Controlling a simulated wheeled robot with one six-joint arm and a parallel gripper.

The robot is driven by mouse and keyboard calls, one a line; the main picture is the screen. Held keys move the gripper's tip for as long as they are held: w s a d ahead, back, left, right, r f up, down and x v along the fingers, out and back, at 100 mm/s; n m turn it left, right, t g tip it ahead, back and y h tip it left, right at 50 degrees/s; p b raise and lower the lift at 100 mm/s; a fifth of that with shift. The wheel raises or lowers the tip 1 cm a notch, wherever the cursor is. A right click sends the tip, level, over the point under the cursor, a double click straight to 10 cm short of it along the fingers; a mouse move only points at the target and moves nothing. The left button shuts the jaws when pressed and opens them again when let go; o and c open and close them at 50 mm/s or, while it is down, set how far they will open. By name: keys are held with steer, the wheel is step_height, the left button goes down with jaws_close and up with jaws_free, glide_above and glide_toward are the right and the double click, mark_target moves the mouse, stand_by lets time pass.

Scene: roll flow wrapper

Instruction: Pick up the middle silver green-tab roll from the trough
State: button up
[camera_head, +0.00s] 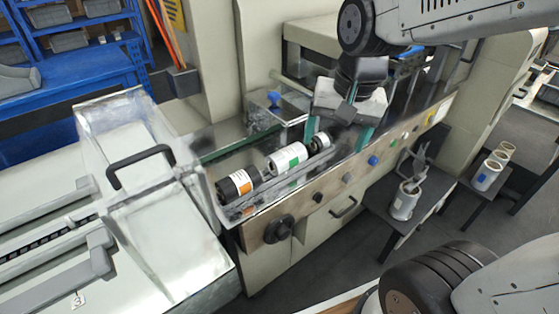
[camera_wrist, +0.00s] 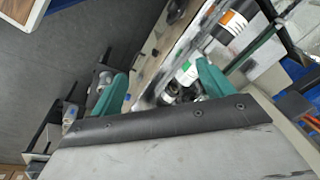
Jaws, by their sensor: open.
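The silver roll with a green tab (camera_head: 287,159) lies in the middle of the trough (camera_head: 262,197). A dark roll with an orange tab (camera_head: 236,187) lies to its left and a smaller dark roll (camera_head: 320,142) to its right. My gripper (camera_head: 336,141) is open, with teal fingers, near the right end of the row; no roll is visibly held. In the wrist view my gripper (camera_wrist: 160,70) has its fingers spread wide, and the silver green-tab roll (camera_wrist: 187,73) shows beside the right finger, partly hidden. The orange-tab roll (camera_wrist: 234,23) is farther up.
A machine panel with knobs (camera_head: 346,178) runs along the trough's front. A white cover with a black handle (camera_head: 140,165) stands at left. Small dark stands at right bear a pale roll (camera_head: 404,203) and a blue-tab roll (camera_head: 486,176). Blue shelving (camera_head: 95,70) is at the back left.

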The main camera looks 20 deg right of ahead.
mark_target(289, 152)
steer(key=w+f+m, duration=0.3)
steer(key=w+f, duration=0.3)
steer(key=w+a+f+m, duration=0.1)
steer(key=w+f+m, duration=0.2)
steer(key=w+f, duration=0.3)
steer(key=w+f+m, duration=0.3)
steer(key=w+f, duration=0.3)
steer(key=f, duration=0.1)
steer(key=shift+w+a+t, duration=0.2)
steer(key=shift+a+t, duration=0.15)
steer(key=shift+t, duration=0.05)
steer(key=c, duration=1.3)
steer(key=shift+r, duration=0.2)
